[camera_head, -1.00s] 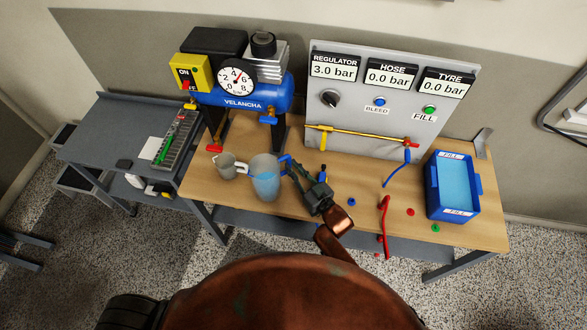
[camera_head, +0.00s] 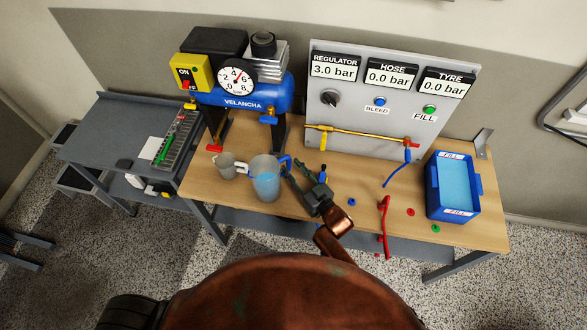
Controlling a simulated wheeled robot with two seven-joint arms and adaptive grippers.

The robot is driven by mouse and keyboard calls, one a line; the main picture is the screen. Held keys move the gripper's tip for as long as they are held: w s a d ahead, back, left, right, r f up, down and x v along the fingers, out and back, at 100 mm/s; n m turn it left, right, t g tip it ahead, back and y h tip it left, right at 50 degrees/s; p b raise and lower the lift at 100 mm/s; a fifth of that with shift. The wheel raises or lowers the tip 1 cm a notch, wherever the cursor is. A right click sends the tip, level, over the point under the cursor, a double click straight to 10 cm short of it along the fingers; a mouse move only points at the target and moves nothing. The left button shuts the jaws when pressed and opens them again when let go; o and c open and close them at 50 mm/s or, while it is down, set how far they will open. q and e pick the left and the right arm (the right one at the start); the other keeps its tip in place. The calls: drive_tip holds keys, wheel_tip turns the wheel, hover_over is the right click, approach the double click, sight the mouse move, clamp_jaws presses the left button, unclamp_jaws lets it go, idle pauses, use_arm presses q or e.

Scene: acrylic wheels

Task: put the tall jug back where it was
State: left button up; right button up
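The tall jug (camera_head: 265,182) is a clear bluish container with blue liquid in its lower part. It stands upright on the wooden bench, left of centre, with its blue handle (camera_head: 286,161) pointing right. My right gripper (camera_head: 287,176) is just right of the jug, by the handle, with its dark fingers spread apart. Whether a finger still touches the handle is too small to tell. My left gripper is not in view.
A small grey mug (camera_head: 228,167) stands close left of the jug. The blue compressor (camera_head: 240,94) and gauge panel (camera_head: 385,125) stand behind. A blue water tub (camera_head: 433,188), a red tool (camera_head: 385,225) and small coloured caps lie to the right.

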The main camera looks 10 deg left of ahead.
drive_tip(key=p+v, duration=0.1)
drive_tip(key=v, duration=1.1)
drive_tip(key=shift+r, duration=0.2)
drive_tip(key=shift+d, duration=0.1)
